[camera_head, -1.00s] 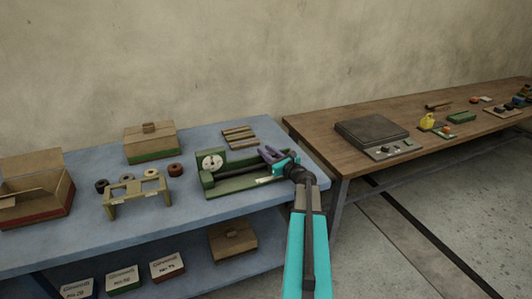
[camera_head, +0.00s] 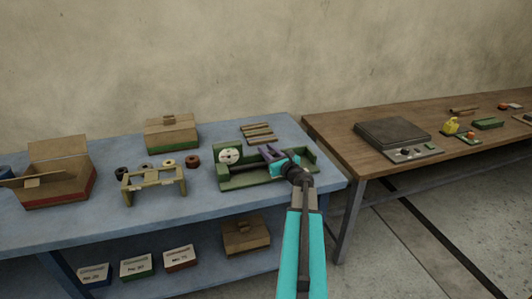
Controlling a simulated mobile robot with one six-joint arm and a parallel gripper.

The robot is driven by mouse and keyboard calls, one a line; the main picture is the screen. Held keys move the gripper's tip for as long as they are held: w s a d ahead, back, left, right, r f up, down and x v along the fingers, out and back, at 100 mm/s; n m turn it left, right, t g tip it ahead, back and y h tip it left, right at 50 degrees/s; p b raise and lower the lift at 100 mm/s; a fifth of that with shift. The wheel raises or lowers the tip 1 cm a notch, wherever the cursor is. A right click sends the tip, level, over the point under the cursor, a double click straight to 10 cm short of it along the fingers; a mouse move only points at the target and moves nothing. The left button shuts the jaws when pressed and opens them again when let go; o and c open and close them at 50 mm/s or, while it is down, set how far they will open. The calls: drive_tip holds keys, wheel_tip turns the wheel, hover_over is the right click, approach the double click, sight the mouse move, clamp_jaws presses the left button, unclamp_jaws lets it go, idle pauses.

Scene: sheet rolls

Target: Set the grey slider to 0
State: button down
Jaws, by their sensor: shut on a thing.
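The green fixture (camera_head: 236,181) stands on the blue bench, with a white round dial (camera_head: 229,155) at its left end and a dark rail along it. My gripper (camera_head: 268,154) reaches in over the fixture, right of the dial, with its purple-grey fingers at the rail. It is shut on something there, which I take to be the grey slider. The slider is hidden by the fingers and wrist. I cannot read any scale marks or the 0.
The blue bench (camera_head: 205,208) also holds an open carton (camera_head: 60,185), a closed box (camera_head: 171,133), a tan stand (camera_head: 154,181) with small rolls behind it, and flat strips (camera_head: 258,133) behind the fixture. A wooden table (camera_head: 345,142) with a scale (camera_head: 392,132) stands to the right.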

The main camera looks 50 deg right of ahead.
drive_tip(key=shift+w+a+r+y, duration=0.1)
drive_tip(key=shift+w+a+y, duration=0.25)
drive_tip(key=shift+a, duration=0.1)
drive_tip(key=c, duration=1.4)
unclamp_jaws()
drive_tip(key=shift+w, duration=0.1)
drive_tip(key=shift+c, duration=0.2)
drive_tip(key=shift+d, duration=0.15)
drive_tip(key=shift+s, duration=0.25)
drive_tip(key=shift+s, duration=0.25)
drive_tip(key=shift+a+b+v, duration=0.1)
drive_tip(key=shift+b+v, duration=0.4)
drive_tip(key=shift+v, duration=2.75)
drive_tip(key=shift+a+b+v, duration=0.15)
drive_tip(key=shift+b+v, duration=0.35)
drive_tip(key=shift+v, duration=2.8)
